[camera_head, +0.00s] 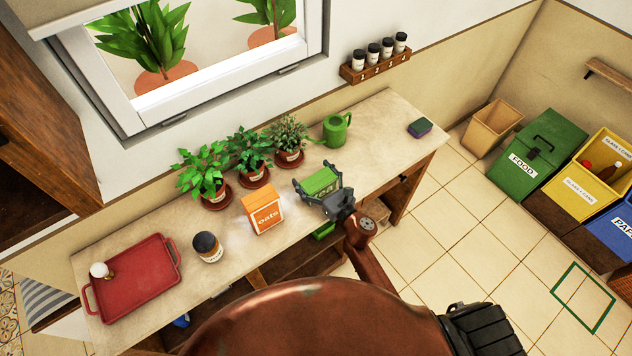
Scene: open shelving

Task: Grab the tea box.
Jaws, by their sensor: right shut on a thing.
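The tea box (319,182) is a small green box with lettering on its front, above the counter in the middle of the head view. My right gripper (320,188) is shut on it, with one finger at the box's left side and the other at its right. The gripper's palm hides part of the box's lower front. I cannot tell whether the box touches the counter. My left gripper is not in view.
An orange oats box (263,212) stands just left of the gripper, and a dark-lidded jar (208,247) farther left. A red tray (140,279) lies at the left end. Potted herbs (250,155) and a green watering can (336,130) stand behind. The counter's right part is mostly clear.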

